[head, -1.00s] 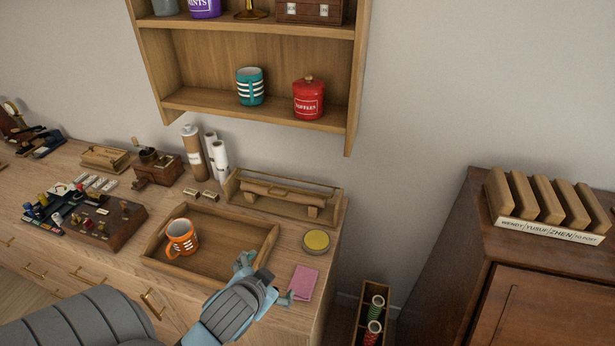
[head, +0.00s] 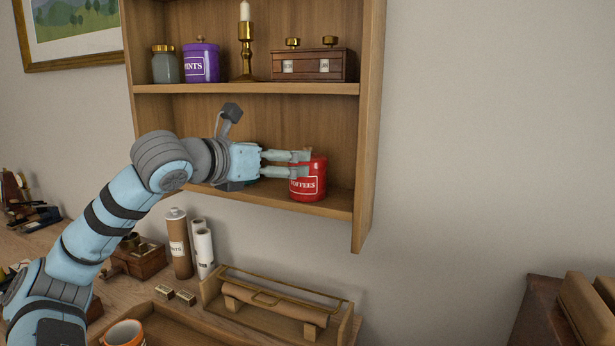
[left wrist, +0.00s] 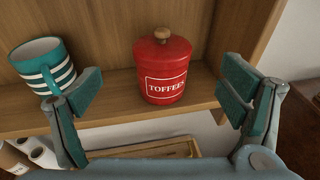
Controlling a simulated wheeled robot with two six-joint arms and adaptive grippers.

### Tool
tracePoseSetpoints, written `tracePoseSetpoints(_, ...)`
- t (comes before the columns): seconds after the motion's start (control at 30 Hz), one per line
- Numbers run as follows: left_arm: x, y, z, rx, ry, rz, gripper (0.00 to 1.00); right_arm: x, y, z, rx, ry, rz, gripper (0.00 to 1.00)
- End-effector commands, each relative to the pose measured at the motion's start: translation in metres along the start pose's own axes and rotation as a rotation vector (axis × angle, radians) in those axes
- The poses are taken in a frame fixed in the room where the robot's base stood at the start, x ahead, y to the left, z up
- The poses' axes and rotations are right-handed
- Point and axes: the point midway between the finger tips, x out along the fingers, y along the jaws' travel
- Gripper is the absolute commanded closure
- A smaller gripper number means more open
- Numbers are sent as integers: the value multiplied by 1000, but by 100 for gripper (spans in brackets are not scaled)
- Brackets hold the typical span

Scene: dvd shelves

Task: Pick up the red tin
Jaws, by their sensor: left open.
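The red tin (head: 308,182) with a TOFFEES label and a wooden knob stands upright on the lower shelf (head: 270,196) of the wall unit, near its right side. My left gripper (head: 301,164) is open in front of the tin, its fingers partly covering the lid. In the left wrist view the red tin (left wrist: 163,70) shows whole between the two spread fingers of my left gripper (left wrist: 160,90), with no visible contact. My right gripper is not in view.
A teal striped mug (left wrist: 44,66) stands left of the tin, close to the left finger; my arm mostly hides it in the head view. The shelf's right side panel (head: 366,130) is close on the right. A purple tin (head: 201,62) stands above.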

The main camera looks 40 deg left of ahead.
Motion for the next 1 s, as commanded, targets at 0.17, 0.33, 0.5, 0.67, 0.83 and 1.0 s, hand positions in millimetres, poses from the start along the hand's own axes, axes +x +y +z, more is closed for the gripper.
tracePoseSetpoints(0.17,34,-2,7,-4,2,-6,10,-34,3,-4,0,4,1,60)
tracePoseSetpoints(0.33,58,-2,5,-4,4,-7,10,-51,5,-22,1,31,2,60)
tracePoseSetpoints(0.5,88,-2,4,-4,1,-6,10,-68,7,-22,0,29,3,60)
tracePoseSetpoints(0.67,93,-1,-1,2,1,-3,10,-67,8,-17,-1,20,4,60)
tracePoseSetpoints(0.83,93,-1,-1,2,1,-4,26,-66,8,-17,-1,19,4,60)
tracePoseSetpoints(1.0,93,-1,-1,2,1,-4,54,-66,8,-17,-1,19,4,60)
